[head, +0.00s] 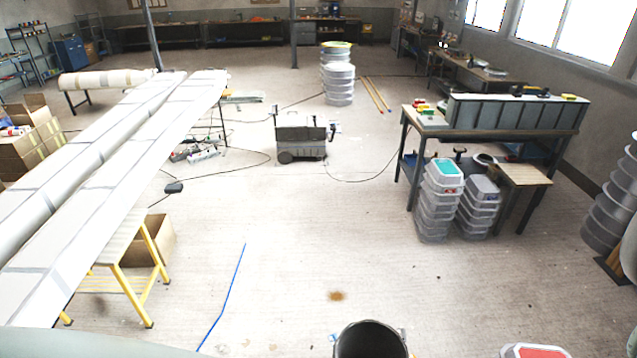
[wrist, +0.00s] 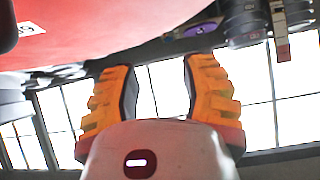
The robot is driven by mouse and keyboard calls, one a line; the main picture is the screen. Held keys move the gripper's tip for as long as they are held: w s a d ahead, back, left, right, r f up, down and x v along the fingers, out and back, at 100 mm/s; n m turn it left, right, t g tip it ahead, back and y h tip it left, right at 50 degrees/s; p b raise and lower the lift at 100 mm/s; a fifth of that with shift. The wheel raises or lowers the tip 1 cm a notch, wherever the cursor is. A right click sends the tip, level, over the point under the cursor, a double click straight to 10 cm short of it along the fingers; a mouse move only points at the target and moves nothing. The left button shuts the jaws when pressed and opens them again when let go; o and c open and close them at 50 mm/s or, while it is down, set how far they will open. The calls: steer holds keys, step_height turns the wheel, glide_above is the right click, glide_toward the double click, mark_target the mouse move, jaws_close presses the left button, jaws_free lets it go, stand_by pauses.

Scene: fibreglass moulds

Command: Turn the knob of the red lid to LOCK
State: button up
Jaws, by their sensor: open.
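A red lid (head: 535,352) on a pale container is cut off by the bottom edge of the head view, right of centre. Its knob does not show there. In the wrist view a large red surface (wrist: 90,35) with a white label fills the upper left; I cannot tell whether it is the same lid. My gripper (wrist: 162,75) shows only in the wrist view. Its two orange ribbed fingers are spread apart with nothing between them. No knob or LOCK mark can be made out.
A dark bucket (head: 370,342) stands at the bottom centre. Stacked grey containers, one with a teal lid (head: 448,167), stand by the workbench (head: 440,124) at right. Long white moulds (head: 120,165) lie on trestles at left. A blue line (head: 233,283) crosses the mostly clear middle floor.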

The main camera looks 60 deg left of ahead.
steer(key=s+d+r+m+g+y, duration=0.1)
steer(key=s+r+m+g+y, duration=0.25)
steer(key=s, duration=0.65)
steer(key=s+r+g+y, duration=0.2)
steer(key=s+r+g, duration=0.3)
steer(key=s, duration=0.6)
steer(key=shift+g, duration=0.25)
steer(key=f+b, duration=0.6)
steer(key=f, duration=0.1)
steer(key=f+b, duration=0.6)
steer(key=f, duration=0.1)
steer(key=shift+w+d+b, duration=0.1)
steer(key=shift+w+b, duration=0.1)
steer(key=shift+b, duration=0.1)
steer(key=shift+p, duration=0.8)
steer(key=shift+f+p, duration=0.25)
steer(key=shift+p, duration=0.05)
steer(key=shift+f+p, duration=0.5)
steer(key=shift+f, duration=0.35)
steer(key=shift+d, duration=0.1)
jaws_close()
